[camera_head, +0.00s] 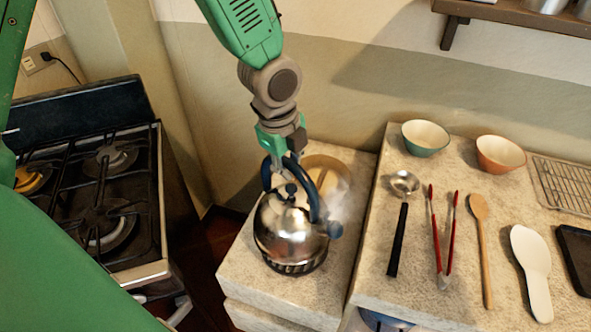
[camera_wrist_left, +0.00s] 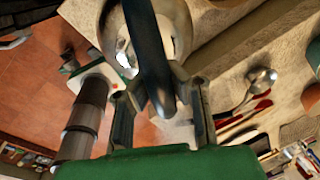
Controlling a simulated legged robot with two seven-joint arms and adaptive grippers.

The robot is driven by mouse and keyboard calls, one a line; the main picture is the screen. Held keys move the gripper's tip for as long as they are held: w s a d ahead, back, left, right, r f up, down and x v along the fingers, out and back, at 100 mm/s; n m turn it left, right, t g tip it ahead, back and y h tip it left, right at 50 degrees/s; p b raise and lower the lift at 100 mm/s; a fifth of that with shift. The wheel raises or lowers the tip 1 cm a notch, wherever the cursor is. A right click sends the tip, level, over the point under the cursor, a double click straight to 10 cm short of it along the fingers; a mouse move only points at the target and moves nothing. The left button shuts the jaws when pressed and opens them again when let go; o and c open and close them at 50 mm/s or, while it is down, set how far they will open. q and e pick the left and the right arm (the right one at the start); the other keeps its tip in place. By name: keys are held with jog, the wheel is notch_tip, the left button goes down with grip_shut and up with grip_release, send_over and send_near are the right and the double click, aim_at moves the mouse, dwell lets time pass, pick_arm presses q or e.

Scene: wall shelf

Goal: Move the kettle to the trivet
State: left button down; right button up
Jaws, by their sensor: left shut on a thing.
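The shiny steel kettle (camera_head: 284,232) with a dark blue handle (camera_head: 317,190) is upright over the left part of the stone counter (camera_head: 245,275). A dark ribbed ring (camera_head: 296,268) shows under it, perhaps the trivet; I cannot tell whether the kettle touches it. My left gripper (camera_head: 283,157) is above the kettle, shut on its handle. In the left wrist view, the handle (camera_wrist_left: 150,60) runs between the fingers of my left gripper (camera_wrist_left: 163,105), with the kettle body (camera_wrist_left: 182,25) beyond. Pale steam drifts at the kettle's right. My right gripper is not in view.
A round wooden board (camera_head: 327,172) is behind the kettle. A black ladle (camera_head: 398,235), red tongs (camera_head: 437,235), wooden spoon (camera_head: 481,250) and white spatula (camera_head: 533,265) lie on the right counter, with green (camera_head: 425,138) and orange (camera_head: 501,154) bowls behind. The stove (camera_head: 100,190) stands left, past a gap.

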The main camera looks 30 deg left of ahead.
aim_at(291, 187)
pick_arm(q)
jog(key=shift+w+f, duration=0.1)
jog(key=shift+f, duration=0.55)
jog(key=shift+w+f, duration=0.1)
jog(key=shift+f, duration=0.15)
jog(key=shift+d+f, duration=0.3)
jog(key=shift+d, duration=0.25)
jog(key=f, duration=0.2)
jog(key=shift+d+f, duration=0.35)
jog(key=shift+a+f, duration=0.15)
jog(key=shift+f, duration=0.05)
jog(key=shift+a, duration=0.25)
jog(key=c, duration=1.6)
grip_release()
jog(key=shift+a+f, duration=0.1)
jog(key=shift+a, duration=0.25)
jog(key=shift+s+d, duration=0.1)
jog(key=shift+s, duration=0.1)
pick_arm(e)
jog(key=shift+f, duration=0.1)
